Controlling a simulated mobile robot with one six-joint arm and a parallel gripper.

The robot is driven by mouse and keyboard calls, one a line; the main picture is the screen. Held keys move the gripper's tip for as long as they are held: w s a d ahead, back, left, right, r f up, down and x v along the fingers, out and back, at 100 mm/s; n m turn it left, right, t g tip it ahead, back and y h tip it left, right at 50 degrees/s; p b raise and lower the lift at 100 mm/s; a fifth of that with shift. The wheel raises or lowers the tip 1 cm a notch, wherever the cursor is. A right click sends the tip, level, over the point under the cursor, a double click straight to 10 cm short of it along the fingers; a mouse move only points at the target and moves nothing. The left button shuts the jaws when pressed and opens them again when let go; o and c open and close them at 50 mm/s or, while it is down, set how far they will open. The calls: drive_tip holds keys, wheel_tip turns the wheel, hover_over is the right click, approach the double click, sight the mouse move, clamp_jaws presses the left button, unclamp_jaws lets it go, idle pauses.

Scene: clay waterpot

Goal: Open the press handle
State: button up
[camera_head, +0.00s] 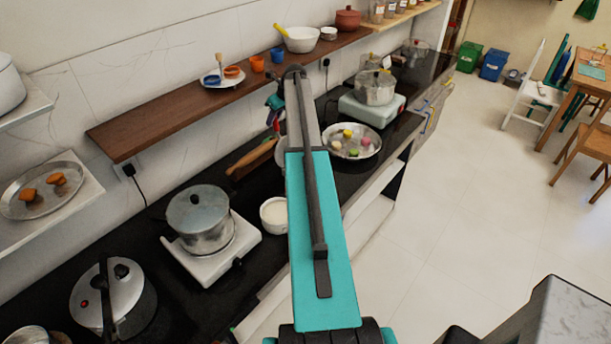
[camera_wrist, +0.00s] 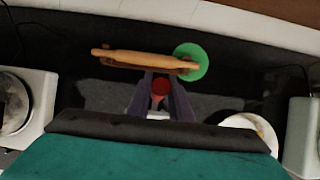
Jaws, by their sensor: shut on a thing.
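My gripper (camera_wrist: 160,92) shows in the wrist view with its two purple-grey fingers pointing away, on either side of a small red piece (camera_wrist: 160,87). The fingers are shut on this red piece, which appears to be the press handle. The body of the press is mostly hidden under my gripper and wrist, so I cannot tell how far the handle is raised. In the head view my arm covers most of this spot. A pale metal round edge (camera_head: 284,165) shows just left of the arm and may be part of the press.
A wooden rolling pin (camera_wrist: 145,60) lies just beyond the fingers, beside a green disc (camera_wrist: 191,62). A pot on a white stove (camera_head: 212,263) stands left, with a white bowl (camera_head: 273,216) beside it. A metal plate (camera_head: 352,153) lies right. A wooden shelf (camera_head: 180,107) runs along the wall.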

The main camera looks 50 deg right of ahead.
sight(280, 136)
drive_tip(key=shift+w, duration=0.2)
drive_tip(key=shift+w+f, duration=0.15)
drive_tip(key=shift+w, duration=0.15)
drive_tip(key=o, duration=0.9)
drive_tip(key=shift+s, duration=0.1)
drive_tip(key=shift+v, duration=3.95)
